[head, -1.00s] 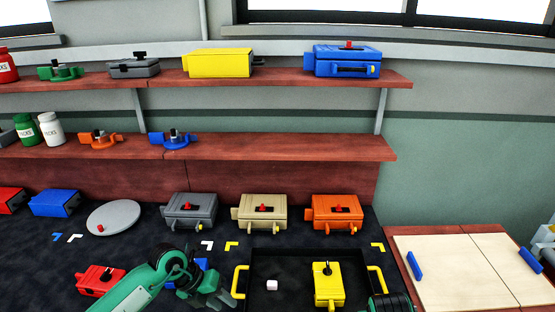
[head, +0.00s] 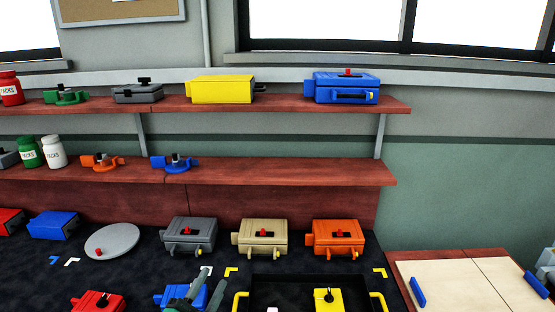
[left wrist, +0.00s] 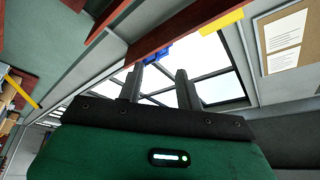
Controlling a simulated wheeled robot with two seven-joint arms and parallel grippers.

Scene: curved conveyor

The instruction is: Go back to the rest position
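My left gripper (head: 197,294) shows at the bottom of the head view, in front of a blue box on the dark table. That view looks up toward the windows and shelves. My right gripper is not in view.
A black tray (head: 262,280) with yellow handles holds a yellow box (head: 328,299) and a white piece. Grey (head: 190,233), beige (head: 262,236) and orange (head: 338,236) boxes stand behind it. A red box (head: 98,301) is at the front left. Shelves (head: 300,172) hang above.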

